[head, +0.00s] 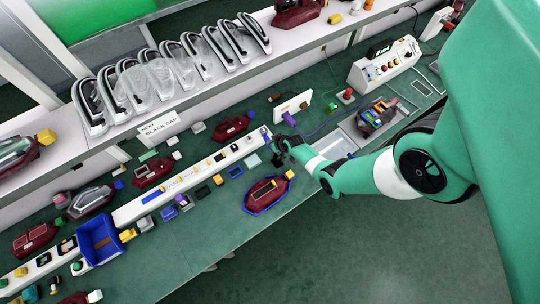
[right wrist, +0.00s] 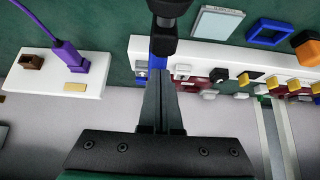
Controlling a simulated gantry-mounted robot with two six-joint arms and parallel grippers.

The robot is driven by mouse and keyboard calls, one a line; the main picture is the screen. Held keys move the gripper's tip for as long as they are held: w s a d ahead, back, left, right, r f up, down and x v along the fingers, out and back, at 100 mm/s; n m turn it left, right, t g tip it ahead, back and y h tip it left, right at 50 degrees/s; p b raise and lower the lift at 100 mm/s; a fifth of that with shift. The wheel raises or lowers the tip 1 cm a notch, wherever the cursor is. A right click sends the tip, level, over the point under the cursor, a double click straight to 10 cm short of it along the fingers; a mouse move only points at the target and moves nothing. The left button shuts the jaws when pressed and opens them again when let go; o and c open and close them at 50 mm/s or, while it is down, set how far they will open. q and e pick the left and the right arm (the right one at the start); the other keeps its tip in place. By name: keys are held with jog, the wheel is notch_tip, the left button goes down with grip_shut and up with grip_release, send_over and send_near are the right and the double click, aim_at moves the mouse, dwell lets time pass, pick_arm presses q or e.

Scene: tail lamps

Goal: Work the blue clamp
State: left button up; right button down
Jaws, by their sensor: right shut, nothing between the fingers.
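The blue clamp (head: 266,136) is at the right end of the long white rail (head: 190,180) in the head view. In the right wrist view a narrow blue part (right wrist: 157,62) shows just beyond my fingertips, with a black cylindrical piece (right wrist: 166,22) above it; I cannot tell whether that piece belongs to the clamp. My right gripper (head: 276,146) is close beside the clamp. Its fingers (right wrist: 161,92) are together with nothing between them; whether the tips touch the blue part is unclear. My left gripper is out of view.
A white plate with a purple plug (right wrist: 77,60) stands left of the fingers in the right wrist view. A dark red lamp with a blue rim (head: 268,193) lies near the bench's front edge. Small coloured parts line the rail. A blue bin (head: 99,241) is at the lower left.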

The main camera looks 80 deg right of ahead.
jog(key=shift+d+f+b, duration=0.3)
jog(key=shift+b, duration=0.1)
jog(key=shift+w+d, duration=0.1)
jog(key=shift+w, duration=0.05)
dwell(0.4)
jog(key=shift+r, duration=0.35)
jog(key=p+v, duration=0.8)
jog(key=v, duration=0.5)
jog(key=shift+w+d+r, duration=0.25)
jog(key=shift+d+r, duration=0.05)
jog(key=shift+r, duration=0.2)
jog(key=shift+w, duration=0.1)
